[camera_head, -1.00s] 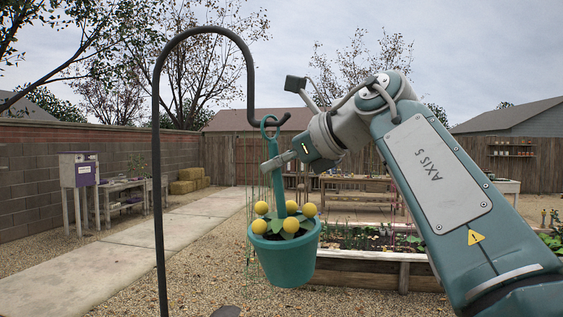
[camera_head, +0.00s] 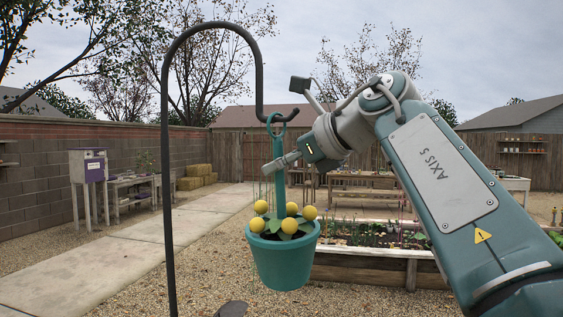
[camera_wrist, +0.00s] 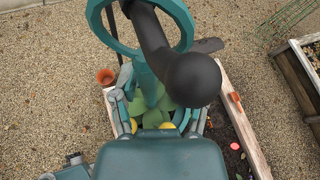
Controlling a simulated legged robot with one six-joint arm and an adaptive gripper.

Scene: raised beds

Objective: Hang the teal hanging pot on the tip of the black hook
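The teal hanging pot (camera_head: 283,262), with yellow round flowers, hangs nearly upright at centre in the head view. Its ring (camera_head: 276,118) overlaps the low bend of the black hook (camera_head: 259,75), just left of the hook's tip (camera_head: 296,112). In the wrist view the hook's round tip (camera_wrist: 192,80) is close to the camera, and its bar passes through the pot's ring (camera_wrist: 187,22). My gripper (camera_head: 281,162) is beside the pot's stem. In the wrist view my gripper's fingers (camera_wrist: 158,115) stand apart on either side of the stem, with gaps. The flowers are partly hidden there.
The hook's dark pole (camera_head: 167,200) stands left of the pot. A wooden raised bed (camera_head: 365,268) with plants lies behind and right. A paved path (camera_head: 100,265) runs left over gravel.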

